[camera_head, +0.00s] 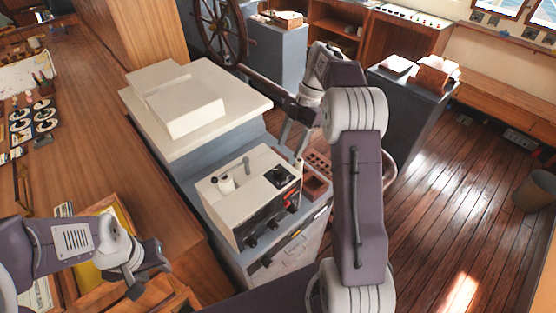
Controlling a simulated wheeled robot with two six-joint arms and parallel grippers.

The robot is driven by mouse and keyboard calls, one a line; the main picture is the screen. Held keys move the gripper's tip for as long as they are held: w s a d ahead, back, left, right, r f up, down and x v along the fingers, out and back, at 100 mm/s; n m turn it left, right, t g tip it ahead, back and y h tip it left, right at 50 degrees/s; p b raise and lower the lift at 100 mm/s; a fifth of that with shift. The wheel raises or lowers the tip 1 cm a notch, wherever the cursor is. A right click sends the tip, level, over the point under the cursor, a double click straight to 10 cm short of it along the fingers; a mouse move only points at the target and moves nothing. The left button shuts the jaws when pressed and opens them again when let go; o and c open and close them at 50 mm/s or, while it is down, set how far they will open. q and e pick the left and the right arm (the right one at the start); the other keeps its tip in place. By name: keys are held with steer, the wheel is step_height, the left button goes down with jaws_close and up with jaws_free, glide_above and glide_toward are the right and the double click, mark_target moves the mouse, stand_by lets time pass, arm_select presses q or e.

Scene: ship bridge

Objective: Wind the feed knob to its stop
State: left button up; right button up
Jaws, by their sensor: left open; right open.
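A cream instrument box (236,208) stands on a grey console in the middle of the head view. Small dark knobs (251,241) line its front face, and a white cylindrical piece and a grey post stand on its top. I cannot tell which of these is the feed knob. My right gripper (294,138) is above and behind the box's back right corner, apart from it, with its fingers pointing down; it is open and partly hidden by my arm. My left gripper (147,272) is open and empty at the lower left, over the wooden desk area, left of the box.
A larger cream-topped cabinet (225,88) stands behind the box. A brick-red keypad (318,160) is right of it, partly behind my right arm. A wooden desk (75,130) runs along the left. A ship's wheel (219,28) is at the back.

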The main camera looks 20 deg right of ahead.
mark_target(279, 169)
steer(key=p+x, duration=0.1)
steer(key=x, duration=0.4)
steer(key=p+x, duration=0.1)
steer(key=x, duration=0.2)
steer(key=shift+w+a+f+p, duration=0.2)
steer(key=shift+w+a+p, duration=0.1)
steer(key=shift+w, duration=0.1)
steer(key=shift+s+f, duration=0.2)
steer(key=shift+f, duration=0.15)
steer(key=shift+w, duration=0.1)
steer(key=shift+w+a, duration=0.1)
steer(key=c, duration=1)
jaws_close()
